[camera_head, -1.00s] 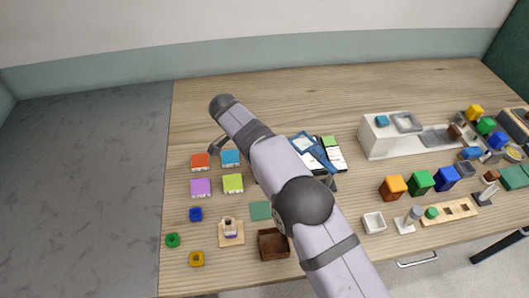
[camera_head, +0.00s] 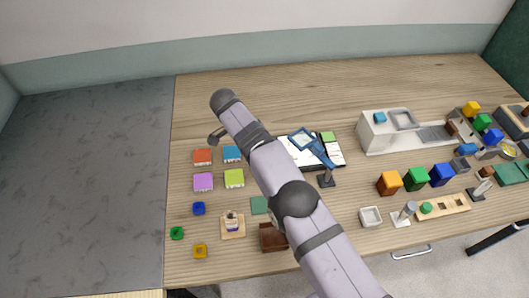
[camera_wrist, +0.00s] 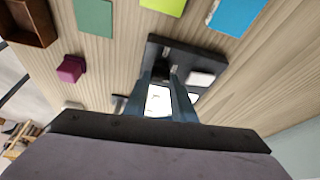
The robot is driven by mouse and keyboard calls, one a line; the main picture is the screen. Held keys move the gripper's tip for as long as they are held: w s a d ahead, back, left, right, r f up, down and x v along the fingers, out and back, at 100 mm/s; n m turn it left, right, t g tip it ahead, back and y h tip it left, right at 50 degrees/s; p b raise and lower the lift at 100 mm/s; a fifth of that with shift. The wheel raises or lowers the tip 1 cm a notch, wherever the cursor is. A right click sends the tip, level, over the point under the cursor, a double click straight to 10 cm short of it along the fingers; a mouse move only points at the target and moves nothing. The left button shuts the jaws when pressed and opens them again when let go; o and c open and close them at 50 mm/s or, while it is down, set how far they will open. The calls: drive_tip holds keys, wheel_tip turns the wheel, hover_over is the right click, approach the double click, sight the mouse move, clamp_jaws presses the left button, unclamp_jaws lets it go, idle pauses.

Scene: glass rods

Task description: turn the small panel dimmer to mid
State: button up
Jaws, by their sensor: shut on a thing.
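The small dark panel (camera_wrist: 190,57) lies on the wooden table in the wrist view, with a white block (camera_wrist: 201,78) on its right part. The dimmer's dark knob (camera_wrist: 164,68) is small and partly hidden between my fingertips, so its setting cannot be read. My gripper (camera_wrist: 165,74) reaches over the panel with its two blue-grey fingers and is shut on the knob. White patches of the panel show between and beside the fingers.
A green mat (camera_wrist: 93,17), brown box (camera_wrist: 28,24) and purple cube (camera_wrist: 71,68) are near the panel. The table's back is clear.

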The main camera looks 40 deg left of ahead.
drive_tip(key=o, duration=1.1)
drive_tip(key=shift+c, duration=0.2)
drive_tip(key=shift+r, duration=0.1)
drive_tip(key=shift+r, duration=0.65)
wheel_tip(320, 180, up, 8)
drive_tip(key=p, duration=0.6)
drive_tip(key=shift+r, duration=0.25)
